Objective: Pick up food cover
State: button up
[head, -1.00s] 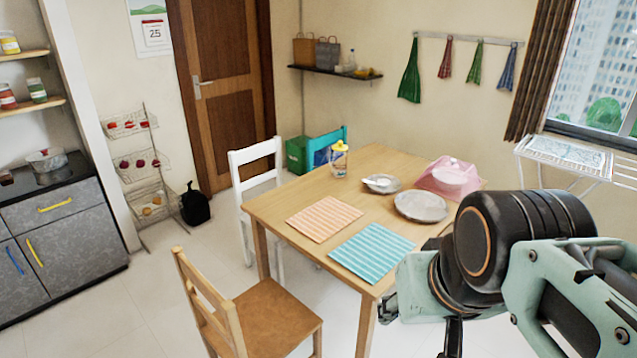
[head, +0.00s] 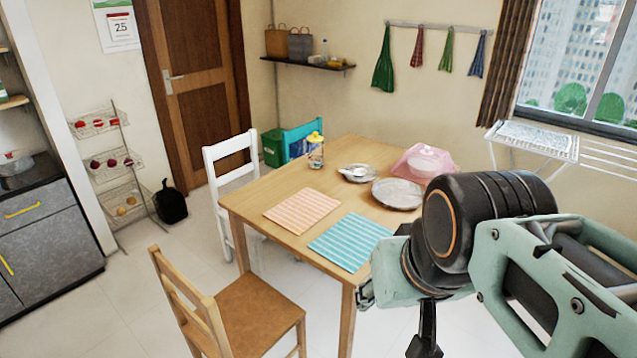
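The food cover (head: 427,158) is a pink, see-through dome with something pale under it. It sits on the wooden table (head: 262,193) near its far right corner, behind a round grey plate (head: 398,194). My arm fills the lower right of the head view, in front of the table's right side. A black part of my gripper (head: 425,338) shows at the bottom edge, well apart from the cover. Its fingertips cannot be made out, so its opening is unclear.
A small dish (head: 357,173), a yellow-topped bottle (head: 316,150), an orange striped mat (head: 302,210) and a blue striped mat (head: 351,241) lie or stand on the table. A wooden chair (head: 250,310) and a white chair (head: 232,180) flank it. A white rack (head: 535,140) stands behind right.

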aim_at(427, 150)
jog(key=i+l, duration=0.7)
jog(key=l, duration=0.2)
jog(key=i+l, duration=1.45)
jog(key=l, duration=0.3)
jog(key=i+l, duration=0.7)
jog(key=l, duration=0.15)
